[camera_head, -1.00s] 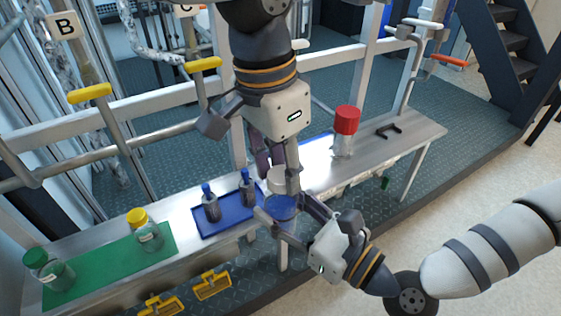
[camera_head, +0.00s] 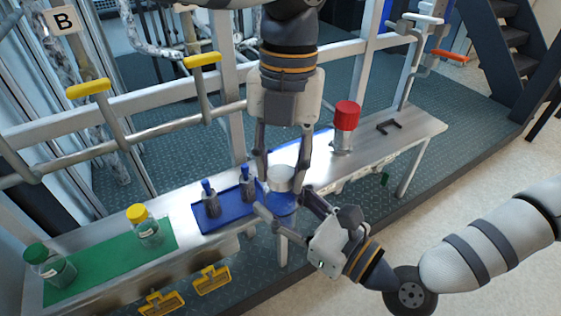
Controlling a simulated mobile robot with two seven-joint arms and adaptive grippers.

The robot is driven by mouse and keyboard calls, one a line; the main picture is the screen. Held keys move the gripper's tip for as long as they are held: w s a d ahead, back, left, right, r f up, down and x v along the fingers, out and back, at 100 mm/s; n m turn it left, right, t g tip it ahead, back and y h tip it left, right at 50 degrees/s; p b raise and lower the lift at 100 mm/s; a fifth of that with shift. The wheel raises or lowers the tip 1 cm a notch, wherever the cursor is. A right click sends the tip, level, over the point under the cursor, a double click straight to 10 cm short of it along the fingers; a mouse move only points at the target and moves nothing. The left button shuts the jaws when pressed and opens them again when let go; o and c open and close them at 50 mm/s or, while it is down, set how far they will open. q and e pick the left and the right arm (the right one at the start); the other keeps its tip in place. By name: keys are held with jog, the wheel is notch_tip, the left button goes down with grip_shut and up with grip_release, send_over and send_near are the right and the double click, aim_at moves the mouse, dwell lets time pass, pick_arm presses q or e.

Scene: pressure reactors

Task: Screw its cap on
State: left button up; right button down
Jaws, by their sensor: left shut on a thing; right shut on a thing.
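The jar looks upright. My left gripper (camera_head: 282,172) points down from above, its fingers closed on either side of the cap. The fingers partly hide the jar and the cap's sides. I cannot tell how far the cap is threaded.
On the bench stand a green-capped jar (camera_head: 50,266), a yellow-capped jar (camera_head: 146,227), two blue-topped bottles (camera_head: 211,203) (camera_head: 247,184) on a blue tray (camera_head: 218,222), and a red-capped bottle (camera_head: 345,127). A dark bracket (camera_head: 388,127) lies at right. Pipes with yellow handles (camera_head: 89,88) stand behind.

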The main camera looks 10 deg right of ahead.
pick_arm(q)
jog(key=m, duration=0.3)
jog(key=shift+m, duration=0.3)
jog(key=m, duration=0.4)
jog(key=shift+m+t+y, duration=0.3)
jog(key=shift+t, duration=0.1)
jog(key=o, duration=0.8)
jog(key=shift+c, duration=0.2)
jog(key=shift+r, duration=0.15)
notch_tip(320, 180, up, 4)
jog(key=shift+r, duration=0.15)
jog(key=shift+c, duration=0.3)
